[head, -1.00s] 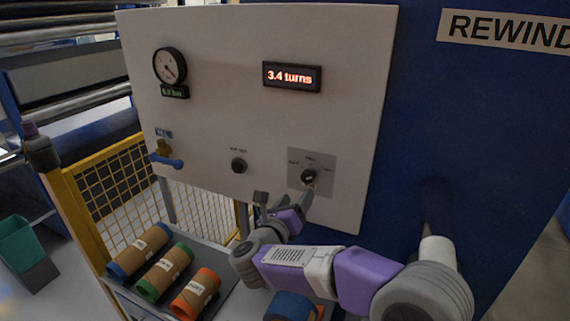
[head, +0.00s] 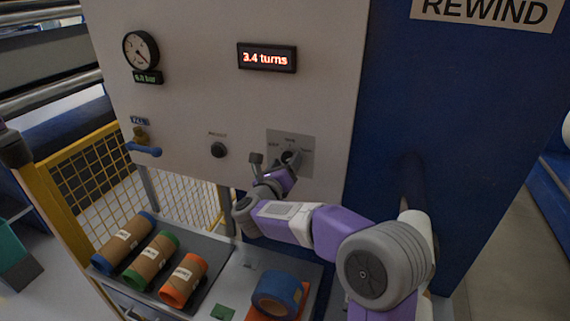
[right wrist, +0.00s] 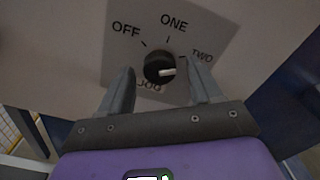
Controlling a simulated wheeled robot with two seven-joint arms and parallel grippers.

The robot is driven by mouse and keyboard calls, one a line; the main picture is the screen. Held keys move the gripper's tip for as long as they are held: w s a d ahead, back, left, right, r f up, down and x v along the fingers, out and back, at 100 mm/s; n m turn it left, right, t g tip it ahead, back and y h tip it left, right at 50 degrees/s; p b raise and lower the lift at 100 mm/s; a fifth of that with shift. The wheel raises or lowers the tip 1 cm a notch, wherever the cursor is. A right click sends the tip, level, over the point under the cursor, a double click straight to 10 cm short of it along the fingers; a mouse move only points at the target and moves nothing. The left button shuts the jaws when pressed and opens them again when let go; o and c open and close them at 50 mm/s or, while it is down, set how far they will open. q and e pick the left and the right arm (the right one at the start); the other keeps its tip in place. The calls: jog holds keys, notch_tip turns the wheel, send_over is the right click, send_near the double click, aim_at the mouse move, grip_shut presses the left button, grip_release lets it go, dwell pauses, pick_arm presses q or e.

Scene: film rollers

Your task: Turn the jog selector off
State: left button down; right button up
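The jog selector (right wrist: 158,68) is a round black knob with a white pointer mark on a grey plate (right wrist: 200,30). Around it are the labels OFF, ONE, TWO and JOG. In the right wrist view the white mark points to the right, on the TWO side and away from OFF. The selector also shows in the head view (head: 291,156), partly covered by a finger. My right gripper (head: 273,158) is open, one finger on each side of the knob in the wrist view. I cannot tell whether either finger touches it. My left gripper is not in view.
The pale panel (head: 200,90) also carries a gauge (head: 141,50), a "3.4 turns" display (head: 266,57), a black button (head: 218,150) and a blue-handled valve (head: 144,150). Below, a tray (head: 215,265) holds film rolls, including an orange-ended one (head: 184,280). A yellow mesh fence (head: 85,175) stands left.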

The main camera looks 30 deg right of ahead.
jog(key=c, duration=1)
jog(key=shift+o, duration=0.2)
